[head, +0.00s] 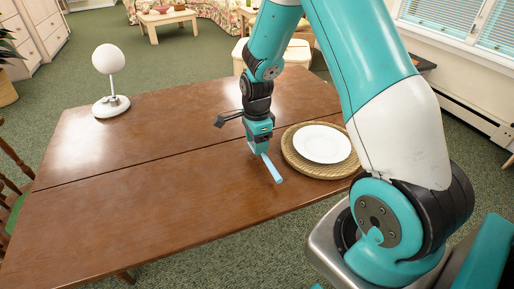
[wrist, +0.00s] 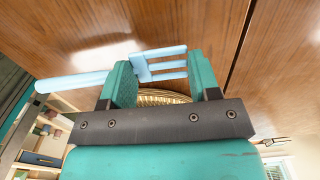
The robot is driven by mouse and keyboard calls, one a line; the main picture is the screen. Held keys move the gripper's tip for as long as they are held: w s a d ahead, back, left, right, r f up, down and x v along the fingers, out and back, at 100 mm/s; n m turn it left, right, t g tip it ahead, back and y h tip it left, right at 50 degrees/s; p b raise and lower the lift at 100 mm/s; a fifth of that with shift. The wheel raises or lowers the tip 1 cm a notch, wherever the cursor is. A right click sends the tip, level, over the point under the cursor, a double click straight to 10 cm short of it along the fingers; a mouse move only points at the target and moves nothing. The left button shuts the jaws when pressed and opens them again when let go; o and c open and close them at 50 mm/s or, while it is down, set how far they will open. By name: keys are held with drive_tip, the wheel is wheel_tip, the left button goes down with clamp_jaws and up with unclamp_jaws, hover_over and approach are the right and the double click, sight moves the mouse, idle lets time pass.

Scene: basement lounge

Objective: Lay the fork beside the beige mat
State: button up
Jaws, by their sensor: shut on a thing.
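The light blue fork (head: 273,170) is in my gripper (head: 262,153), just left of the round beige woven mat (head: 291,162). In the wrist view the fork (wrist: 70,81) lies across my gripper fingers (wrist: 158,80), its handle out to the left and its tines to the right. My gripper is shut on the fork near its neck. In the head view the fork is low over the table or touching it; I cannot tell which. Part of the mat (wrist: 163,97) shows between the fingers in the wrist view.
A white plate (head: 322,143) sits on the mat. The brown wooden table (head: 130,205) is clear at its left and front. A white round-headed lamp (head: 110,75) stands at the far left of the table. A chair (head: 12,185) stands at the left edge.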

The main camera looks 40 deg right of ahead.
drive_tip(key=shift+f, duration=1.2)
drive_tip(key=shift+f, duration=0.1)
drive_tip(key=o, duration=0.9)
wheel_tip(320, 180, up, 12)
drive_tip(key=s+a+r+n+y, duration=0.1)
drive_tip(key=s+a+r+n, duration=0.25)
drive_tip(key=a+n, duration=0.25)
drive_tip(key=s+a+r+n+y, duration=0.1)
drive_tip(key=s+a+r+n, duration=0.2)
drive_tip(key=a+r+n, duration=0.25)
drive_tip(key=s+a+r+n+y, duration=0.1)
drive_tip(key=s+a+r+n, duration=0.1)
drive_tip(key=s+a+n, duration=0.3)
drive_tip(key=s+a+r+n+y, duration=0.1)
drive_tip(key=s+a+r+n, duration=0.1)
drive_tip(key=s+a+n, duration=0.4)
drive_tip(key=s+n, duration=0.4)
drive_tip(key=n, duration=0.2)
drive_tip(key=shift+s+r+p, duration=0.15)
drive_tip(key=shift+s+p, duration=0.2)
drive_tip(key=shift+s, duration=0.05)
